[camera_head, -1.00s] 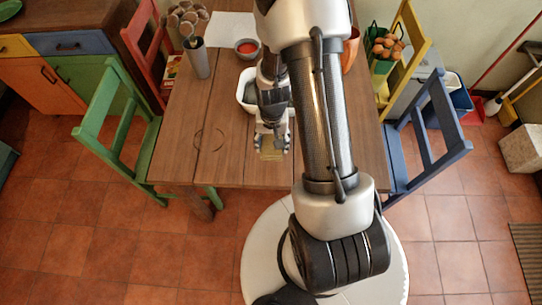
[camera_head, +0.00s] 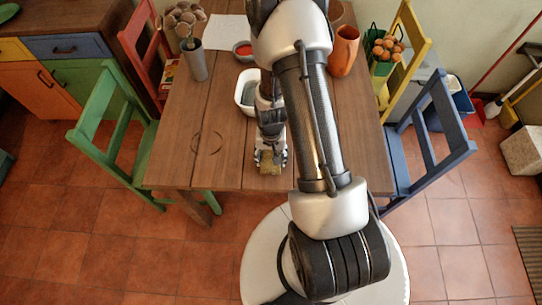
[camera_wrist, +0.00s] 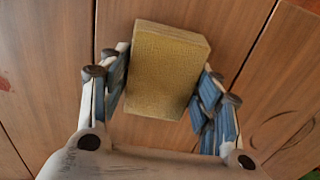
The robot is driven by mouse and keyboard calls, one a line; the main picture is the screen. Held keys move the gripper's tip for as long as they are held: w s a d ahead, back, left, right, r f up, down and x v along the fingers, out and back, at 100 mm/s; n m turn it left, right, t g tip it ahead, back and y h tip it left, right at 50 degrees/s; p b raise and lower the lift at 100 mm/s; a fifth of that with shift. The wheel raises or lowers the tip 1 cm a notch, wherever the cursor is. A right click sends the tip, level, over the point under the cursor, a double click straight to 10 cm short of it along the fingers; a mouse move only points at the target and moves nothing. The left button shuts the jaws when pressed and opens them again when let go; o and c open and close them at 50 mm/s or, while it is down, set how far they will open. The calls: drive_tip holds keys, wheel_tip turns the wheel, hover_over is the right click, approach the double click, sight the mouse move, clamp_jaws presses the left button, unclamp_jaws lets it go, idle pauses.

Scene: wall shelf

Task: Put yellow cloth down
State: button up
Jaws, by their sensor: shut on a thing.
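The yellow cloth (camera_wrist: 166,70) looks like a thick, dull yellow rectangular block in the wrist view. My gripper (camera_wrist: 164,58) is shut on it, with a finger at its left side and another at its right side. In the head view the yellow cloth (camera_head: 271,169) shows at the tip of my gripper (camera_head: 270,158), over the front part of the wooden table (camera_head: 225,165). I cannot tell whether the cloth touches the tabletop.
A white dish (camera_head: 241,92) stands behind my gripper. A grey vase (camera_head: 197,62), a small red-filled bowl (camera_head: 242,49) and an orange vase (camera_head: 344,50) stand farther back. The tabletop to the left of my gripper is clear. Green (camera_head: 95,115) and blue (camera_head: 437,115) chairs flank the table.

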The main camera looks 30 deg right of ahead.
drive_tip(key=o, duration=1.1)
wheel_tip(320, 180, up, 12)
drive_tip(key=p, duration=0.5)
wheel_tip(320, 180, up, 11)
drive_tip(key=n+t, duration=0.1)
drive_tip(key=n, duration=0.1)
hover_over(263, 158)
wheel_tip(263, 158, up, 8)
drive_tip(key=s+a+n+t, duration=0.1)
drive_tip(key=s+a, duration=0.1)
drive_tip(key=a, duration=0.1)
drive_tip(key=s+a+r+n+t, duration=0.1)
drive_tip(key=s+r, duration=0.3)
drive_tip(key=s+a+r+n, duration=0.1)
drive_tip(key=s+a+r, duration=0.1)
drive_tip(key=s+r, duration=0.2)
drive_tip(key=s+a+r+n+t, duration=0.1)
drive_tip(key=s+a+r, duration=0.1)
drive_tip(key=s+r, duration=0.2)
drive_tip(key=shift+s+r+n+t, duration=0.25)
drive_tip(key=shift+r+n+t, duration=0.05)
drive_tip(key=shift+n, duration=0.1)
